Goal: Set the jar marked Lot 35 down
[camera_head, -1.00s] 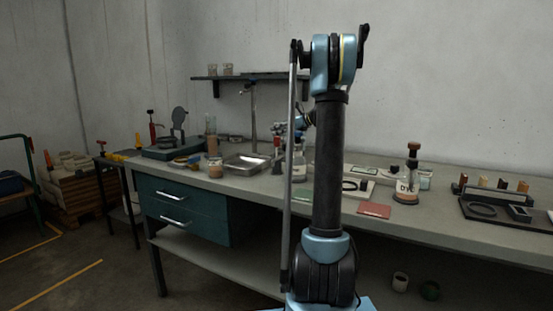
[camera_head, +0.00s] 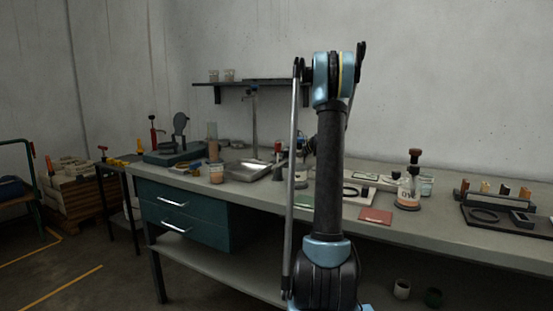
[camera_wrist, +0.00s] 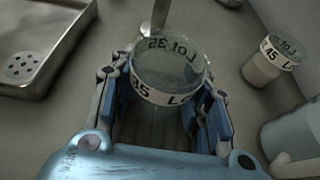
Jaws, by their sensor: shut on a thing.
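The jar marked Lot 35 (camera_wrist: 168,75) is clear glass with a white label band. In the wrist view my gripper (camera_wrist: 165,108) is shut on it, with blue finger pads on both sides. The jar looks upright, seen from above at a slant. I cannot tell whether its base touches the bench top. In the head view my gripper and the held jar are mostly hidden behind my own arm.
A jar marked with 45 (camera_wrist: 270,62) stands to the right in the wrist view, near a larger pale vessel (camera_wrist: 295,140). A metal tray (camera_wrist: 50,84) lies to the left. The grey bench (camera_head: 430,232) also holds a stoppered bottle (camera_head: 408,190) and a red mat (camera_head: 375,216).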

